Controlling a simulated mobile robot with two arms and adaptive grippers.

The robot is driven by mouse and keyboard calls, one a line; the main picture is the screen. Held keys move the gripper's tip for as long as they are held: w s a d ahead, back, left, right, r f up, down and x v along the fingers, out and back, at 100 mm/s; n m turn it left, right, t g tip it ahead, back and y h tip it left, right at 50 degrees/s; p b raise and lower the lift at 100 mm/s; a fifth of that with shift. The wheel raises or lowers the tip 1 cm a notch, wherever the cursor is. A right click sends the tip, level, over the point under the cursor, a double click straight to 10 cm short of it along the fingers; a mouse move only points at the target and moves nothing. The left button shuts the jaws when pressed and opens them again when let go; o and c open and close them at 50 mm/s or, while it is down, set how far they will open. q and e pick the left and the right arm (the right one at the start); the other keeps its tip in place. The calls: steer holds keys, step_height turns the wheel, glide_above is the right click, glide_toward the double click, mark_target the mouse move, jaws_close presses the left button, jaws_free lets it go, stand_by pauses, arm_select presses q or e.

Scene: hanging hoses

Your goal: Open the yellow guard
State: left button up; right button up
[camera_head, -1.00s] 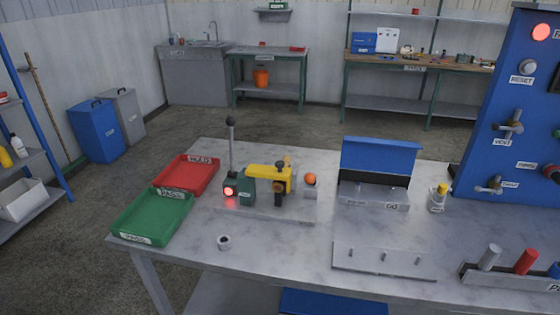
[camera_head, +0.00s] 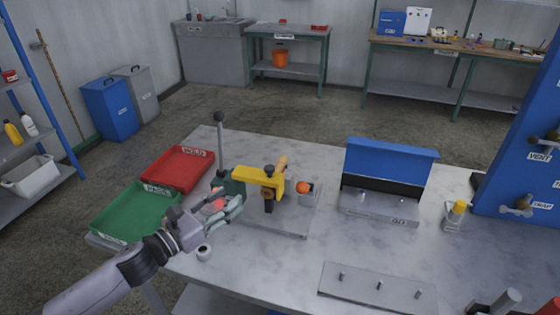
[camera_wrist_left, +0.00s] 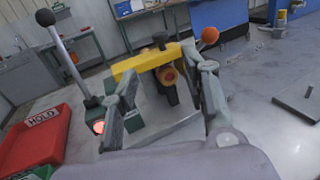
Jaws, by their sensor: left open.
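The yellow guard (camera_head: 262,178) is an angled yellow piece on the green and grey fixture on the workbench. In the left wrist view the guard (camera_wrist_left: 150,62) spans the space just beyond my fingers, with a round orange-brown part under it. My left gripper (camera_head: 230,203) is open and empty, to the left of and nearer than the guard. It seems apart from the guard. Its fingers (camera_wrist_left: 166,88) partly cover the fixture's base and the glowing red lamp (camera_head: 217,206). My right gripper is not in view.
A tall black-knobbed lever (camera_head: 219,150) stands left of the guard; an orange ball (camera_head: 303,188) is right. Red (camera_head: 178,168) and green (camera_head: 135,212) trays lie left. A blue-lidded box (camera_head: 390,160) and a pegged plate (camera_head: 378,288) stand right.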

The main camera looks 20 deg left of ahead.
arm_select(q)
steer(key=p, duration=0.3)
glide_toward(266, 170)
steer(key=x, duration=0.6)
steer(key=p+x, duration=0.1)
steer(key=x, duration=0.3)
steer(key=shift+w+d, duration=0.15)
steer(key=shift+w, duration=0.25)
steer(key=shift+w+d, duration=0.15)
steer(key=shift+w, duration=0.05)
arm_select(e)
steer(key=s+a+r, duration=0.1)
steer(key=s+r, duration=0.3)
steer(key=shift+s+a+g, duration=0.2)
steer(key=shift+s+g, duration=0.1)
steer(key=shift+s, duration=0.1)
